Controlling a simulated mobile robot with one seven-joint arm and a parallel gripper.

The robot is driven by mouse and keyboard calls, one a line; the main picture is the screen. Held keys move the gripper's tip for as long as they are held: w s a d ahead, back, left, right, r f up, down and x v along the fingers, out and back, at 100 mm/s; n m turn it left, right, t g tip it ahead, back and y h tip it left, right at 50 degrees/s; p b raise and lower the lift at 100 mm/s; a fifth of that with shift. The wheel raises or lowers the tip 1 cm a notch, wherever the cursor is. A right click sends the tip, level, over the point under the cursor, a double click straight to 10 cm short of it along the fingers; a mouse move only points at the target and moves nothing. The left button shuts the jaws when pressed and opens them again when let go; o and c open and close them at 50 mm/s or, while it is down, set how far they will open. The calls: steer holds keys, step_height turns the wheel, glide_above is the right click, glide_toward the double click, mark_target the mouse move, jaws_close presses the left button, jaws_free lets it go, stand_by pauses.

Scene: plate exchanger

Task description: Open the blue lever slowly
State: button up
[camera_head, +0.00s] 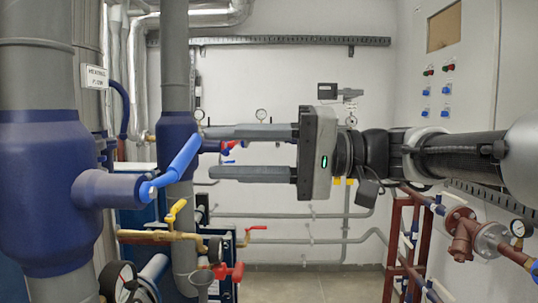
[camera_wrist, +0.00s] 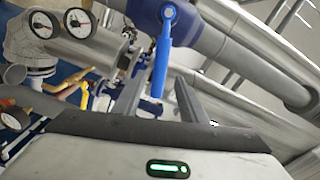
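The blue lever (camera_head: 178,162) is joined to the stub of a large blue valve body (camera_head: 42,185) at the left of the head view. It slants up and right from its pivot. My gripper (camera_head: 209,152) points left with its two grey fingers apart, one above the other. Its fingertips are just right of the lever's free end, and nothing is held. In the wrist view, the lever (camera_wrist: 162,62) hangs from its pivot, with its free end between the lines of the two fingers. Whether the fingertips touch the lever cannot be told.
A yellow-handled brass valve (camera_head: 172,213) and a pressure gauge (camera_head: 117,280) sit below the lever. A second grey pipe with a blue section (camera_head: 176,135) stands behind it. Red pipework (camera_head: 463,240) is at the lower right. The floor (camera_head: 310,285) in the middle is clear.

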steer(key=d, duration=0.7)
steer(key=shift+s+d, duration=0.2)
steer(key=shift+s, duration=0.1)
steer(key=shift+f, duration=0.15)
steer(key=s+f+m+h, duration=0.1)
steer(key=s+f+h, duration=0.2)
steer(key=f, duration=0.4)
steer(key=s+f+m+t+h, duration=0.1)
steer(key=s+f+h, duration=0.15)
steer(key=f, duration=0.35)
steer(key=s+f+m+h, duration=0.1)
steer(key=s+f+h, duration=0.15)
steer(key=f, duration=0.45)
steer(key=s+d+f+t+h, duration=0.2)
steer(key=d+f+t+h, duration=0.1)
steer(key=d+f+h, duration=0.75)
step_height(320, 180, up, 13)
steer(key=p, duration=1.3)
steer(key=shift+a+r, duration=0.15)
steer(key=shift+a, duration=0.25)
